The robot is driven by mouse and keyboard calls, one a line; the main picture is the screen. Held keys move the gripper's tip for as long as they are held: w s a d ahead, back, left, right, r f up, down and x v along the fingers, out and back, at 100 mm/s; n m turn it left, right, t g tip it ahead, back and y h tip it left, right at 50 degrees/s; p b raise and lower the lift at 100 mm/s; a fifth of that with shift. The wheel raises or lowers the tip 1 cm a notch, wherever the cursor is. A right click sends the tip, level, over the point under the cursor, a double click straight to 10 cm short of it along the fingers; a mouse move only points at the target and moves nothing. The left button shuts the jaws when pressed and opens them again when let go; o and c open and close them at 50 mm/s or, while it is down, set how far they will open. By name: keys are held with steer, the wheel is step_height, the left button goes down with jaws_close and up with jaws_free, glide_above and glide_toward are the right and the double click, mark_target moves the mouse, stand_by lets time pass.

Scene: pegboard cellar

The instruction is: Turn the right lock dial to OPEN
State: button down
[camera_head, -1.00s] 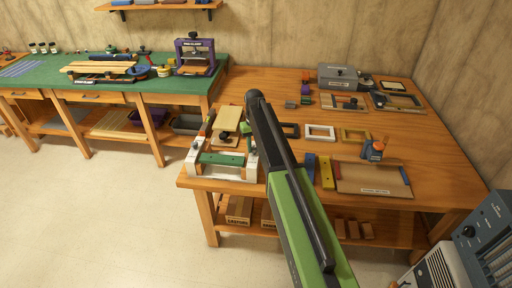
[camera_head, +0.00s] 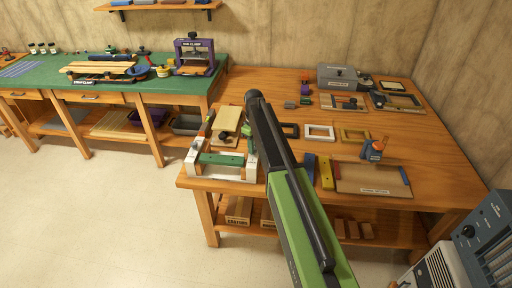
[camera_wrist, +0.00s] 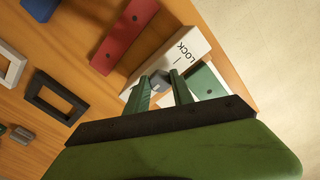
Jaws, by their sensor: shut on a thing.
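In the wrist view, my gripper (camera_wrist: 163,85) has its two green fingers closed around a small grey dial (camera_wrist: 159,80). The dial is on a white block (camera_wrist: 192,50) marked LOCK; no OPEN mark is readable, and the fingers hide part of the face. A green bar (camera_wrist: 207,82) lies beside the block. In the head view, the white right block (camera_head: 251,168) and white left block (camera_head: 193,163) stand at the bench's front left corner, with the green bar (camera_head: 222,159) between them. My own arm partly covers the right side there.
The wooden bench (camera_head: 300,200) carries a red block (camera_wrist: 123,35), a black frame (camera_wrist: 55,97), a white frame (camera_head: 320,132), a yellow bar (camera_head: 326,172) and a tray (camera_head: 370,180). A wooden board (camera_head: 228,121) lies behind the locks. Floor is free at the left.

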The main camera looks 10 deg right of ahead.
steer(key=shift+s+a, duration=0.1)
steer(key=shift+s, duration=0.05)
steer(key=c, duration=1.1)
jaws_free()
steer(key=shift+r, duration=0.1)
steer(key=shift+c, duration=0.2)
steer(key=shift+o, duration=0.2)
step_height(320, 180, up, 17)
steer(key=p, duration=1.7)
steer(key=shift+r, duration=0.15)
